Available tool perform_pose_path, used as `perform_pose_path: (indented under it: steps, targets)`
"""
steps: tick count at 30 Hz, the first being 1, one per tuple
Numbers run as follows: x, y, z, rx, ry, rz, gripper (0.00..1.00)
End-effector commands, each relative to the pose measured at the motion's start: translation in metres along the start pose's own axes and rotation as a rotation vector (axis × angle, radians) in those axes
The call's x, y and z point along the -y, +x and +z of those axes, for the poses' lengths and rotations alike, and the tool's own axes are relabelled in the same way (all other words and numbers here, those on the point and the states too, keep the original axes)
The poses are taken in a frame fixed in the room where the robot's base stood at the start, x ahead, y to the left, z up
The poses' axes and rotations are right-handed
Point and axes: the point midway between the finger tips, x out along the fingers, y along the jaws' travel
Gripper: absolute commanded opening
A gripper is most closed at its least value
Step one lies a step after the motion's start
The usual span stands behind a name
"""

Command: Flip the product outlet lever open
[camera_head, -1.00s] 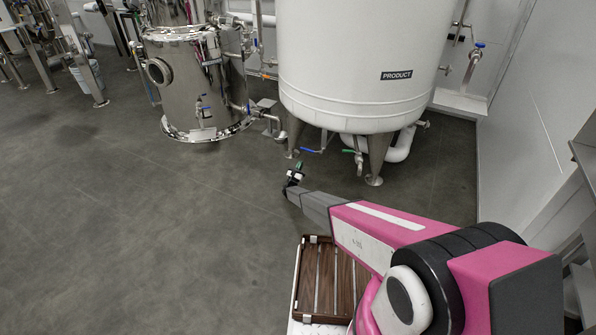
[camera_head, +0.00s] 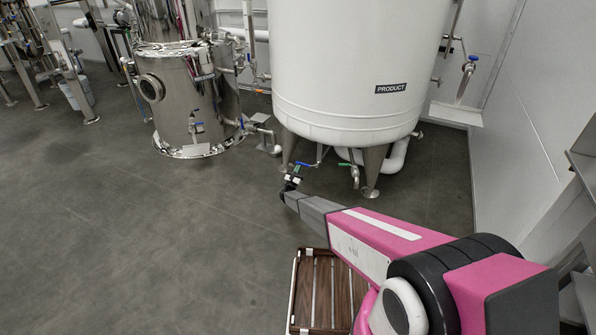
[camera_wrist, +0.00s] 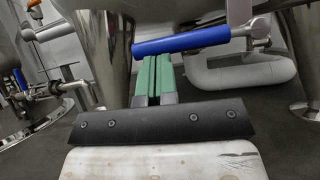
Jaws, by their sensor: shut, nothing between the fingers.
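The white tank marked PRODUCT (camera_head: 350,65) stands on metal legs ahead of my arm. Under it are a blue lever (camera_head: 304,164) and a green lever (camera_head: 345,165). In the wrist view the blue lever (camera_wrist: 181,41) lies almost level, just beyond my fingertips, on a metal valve (camera_wrist: 239,14). My gripper (camera_wrist: 153,62) has green fingers that are shut and empty, with their tips close below the lever's left half. I cannot tell whether they touch it. In the head view my gripper (camera_head: 292,176) is small, beside the blue lever.
A tank leg (camera_wrist: 103,50) stands close to the left of my fingers. A white pipe (camera_wrist: 240,72) curves behind the valve to the right. A steel vessel (camera_head: 188,90) stands left of the tank. The floor at left is clear.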

Motion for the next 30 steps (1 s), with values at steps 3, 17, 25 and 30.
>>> perform_pose_path:
  steps: [3, 17, 25, 30]
  targets:
    - [-0.001, 0.002, 0.002, 0.0, 0.044, -0.029, 0.0]
    - [-0.005, 0.011, 0.016, 0.001, 0.228, -0.153, 0.0]
    - [-0.004, 0.024, 0.037, 0.001, 0.301, -0.202, 0.0]
    - [-0.002, 0.034, 0.052, 0.001, 0.444, -0.297, 0.0]
